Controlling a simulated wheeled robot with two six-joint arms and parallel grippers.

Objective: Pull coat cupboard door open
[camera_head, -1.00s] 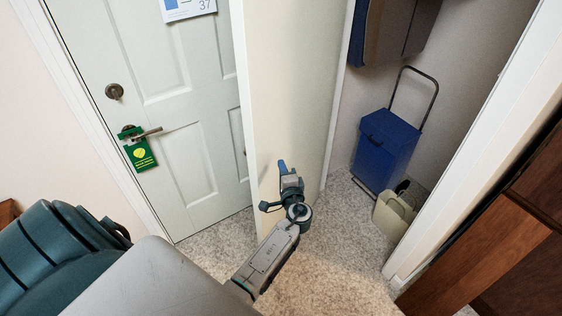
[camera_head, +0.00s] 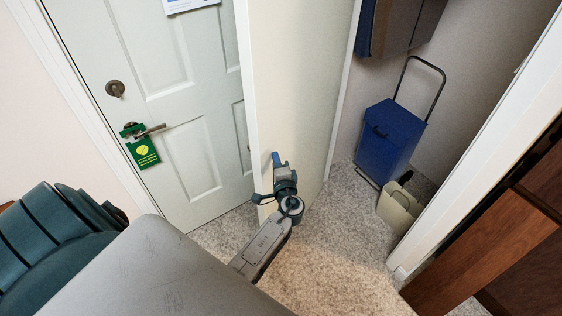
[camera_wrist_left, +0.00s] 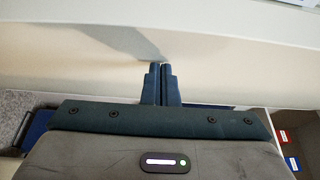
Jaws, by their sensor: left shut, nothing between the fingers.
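The coat cupboard door (camera_head: 292,95) is a cream panel. It stands swung open, its free edge near the green-grey entry door on the left, with the cupboard interior showing to its right. My left gripper (camera_head: 277,158) is in front of the door's inner face, low down. In the left wrist view my left gripper (camera_wrist_left: 161,68) has its two blue fingers together with nothing between them. The tips are at or very close to the cream panel (camera_wrist_left: 230,66); I cannot tell whether they touch. A shadow falls on the panel. My right gripper is not in view.
The entry door (camera_head: 190,100) has a lever handle and green tag (camera_head: 144,152). Brown wooden furniture (camera_head: 490,255) stands at right. Carpet between is clear.

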